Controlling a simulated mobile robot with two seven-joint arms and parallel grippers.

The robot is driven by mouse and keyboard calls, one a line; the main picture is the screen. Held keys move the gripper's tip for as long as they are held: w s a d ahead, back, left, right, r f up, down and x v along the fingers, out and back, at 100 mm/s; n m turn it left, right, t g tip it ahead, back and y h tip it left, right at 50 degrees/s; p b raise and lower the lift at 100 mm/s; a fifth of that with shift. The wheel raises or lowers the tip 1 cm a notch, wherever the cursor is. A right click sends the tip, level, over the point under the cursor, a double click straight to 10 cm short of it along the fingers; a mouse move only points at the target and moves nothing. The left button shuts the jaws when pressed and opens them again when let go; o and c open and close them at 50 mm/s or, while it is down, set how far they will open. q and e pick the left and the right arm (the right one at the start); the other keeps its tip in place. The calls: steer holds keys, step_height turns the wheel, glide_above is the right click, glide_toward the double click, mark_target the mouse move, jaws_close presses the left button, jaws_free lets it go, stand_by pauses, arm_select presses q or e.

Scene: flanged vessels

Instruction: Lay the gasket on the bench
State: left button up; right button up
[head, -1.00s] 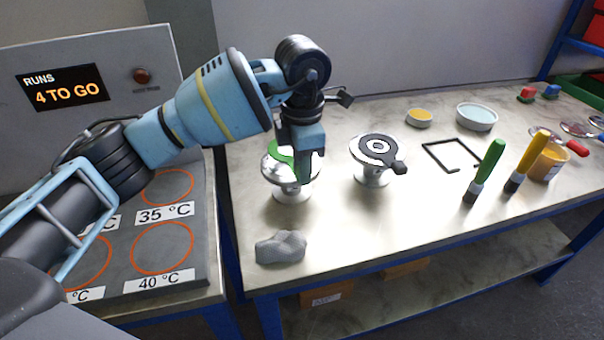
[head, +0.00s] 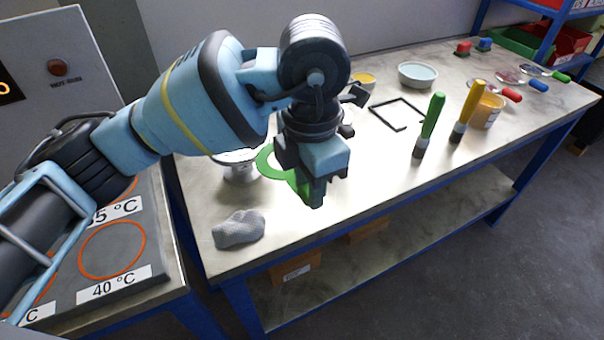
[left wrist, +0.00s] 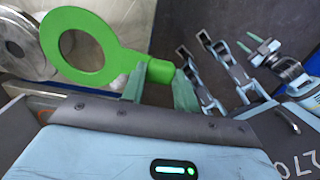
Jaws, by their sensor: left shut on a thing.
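My left gripper (head: 312,192) is shut on the tab of a green ring-shaped gasket (head: 264,164). The gasket is held over the bench (head: 300,228), to the right of the near flanged vessel (head: 238,172), whose top it partly overlaps in the head view. In the left wrist view the green ring (left wrist: 112,55) extends left from the fingers, with the grey vessel flange at the far left. My right gripper (left wrist: 257,45) seems to show small at the right of the left wrist view, too small to judge. The second vessel is mostly hidden behind my left gripper.
A grey lump (head: 239,229) lies near the bench's front left edge. The front strip right of the lump is clear.

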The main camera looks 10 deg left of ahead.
arm_select(q)
steer(key=shift+a, duration=0.1)
steer(key=s+a+f+m, duration=0.2)
steer(key=a+f+m, duration=0.1)
steer(key=a+m, duration=0.2)
steer(key=s+a+f+m, duration=0.1)
steer(key=a+f+m, duration=0.2)
steer(key=a+m, duration=0.3)
steer(key=s+a+f+m, duration=0.2)
steer(key=a+m, duration=0.3)
steer(key=m, duration=0.6)
steer(key=shift+s+a+f+m, duration=0.15)
steer(key=shift+s+f, duration=0.05)
steer(key=shift+f, duration=0.25)
steer(key=shift+s+a+f+m, duration=0.15)
steer(key=shift+f, duration=0.3)
steer(key=shift+s+a+f+m, duration=0.35)
steer(key=shift+s+a+m, duration=0.25)
steer(key=shift+m, duration=0.5)
